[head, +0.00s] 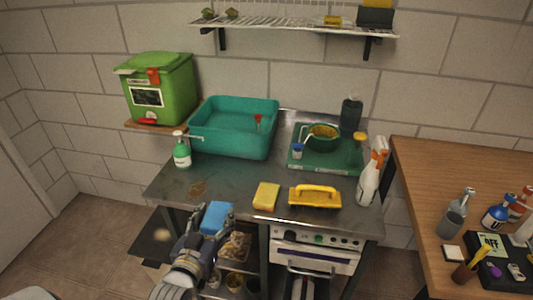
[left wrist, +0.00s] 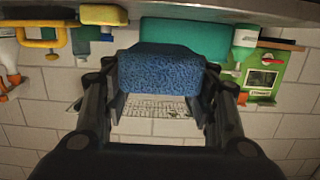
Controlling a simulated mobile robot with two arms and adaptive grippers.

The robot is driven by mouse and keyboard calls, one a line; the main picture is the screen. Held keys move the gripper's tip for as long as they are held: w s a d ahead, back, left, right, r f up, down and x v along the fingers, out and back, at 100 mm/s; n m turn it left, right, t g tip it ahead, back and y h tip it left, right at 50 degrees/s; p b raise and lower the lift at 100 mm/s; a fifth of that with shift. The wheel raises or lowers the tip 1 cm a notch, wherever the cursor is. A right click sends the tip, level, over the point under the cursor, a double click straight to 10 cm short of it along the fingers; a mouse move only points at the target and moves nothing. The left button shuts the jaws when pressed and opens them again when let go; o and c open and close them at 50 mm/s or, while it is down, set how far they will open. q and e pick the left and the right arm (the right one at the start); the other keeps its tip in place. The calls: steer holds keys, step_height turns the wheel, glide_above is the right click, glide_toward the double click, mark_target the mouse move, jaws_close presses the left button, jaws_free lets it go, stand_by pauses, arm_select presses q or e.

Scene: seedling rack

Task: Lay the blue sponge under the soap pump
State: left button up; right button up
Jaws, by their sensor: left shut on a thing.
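My left gripper (head: 206,233) is shut on the blue sponge (head: 218,216) and holds it off the front edge of the metal counter, left of the yellow sponge. In the left wrist view the blue sponge (left wrist: 158,76) sits between the two fingers. The soap pump (head: 182,153), a green bottle with a white label and white pump head, stands upright on the counter's left part, in front of the teal basin. It is beyond the blue sponge and apart from it. My right gripper is not in view.
A yellow sponge (head: 266,196) and a yellow-handled float (head: 315,196) lie along the counter's front. A green bin (head: 158,88) is at the left. Bare counter (head: 222,178) lies between.

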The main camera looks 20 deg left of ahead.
arm_select(q)
steer(key=d+r+m+h, duration=0.2)
steer(key=d+r, duration=0.6)
steer(key=d, duration=0.6)
steer(key=shift+w+m+h, duration=0.3)
steer(key=shift+w+h, duration=0.1)
steer(key=shift+h, duration=0.4)
steer(key=shift+w, duration=0.1)
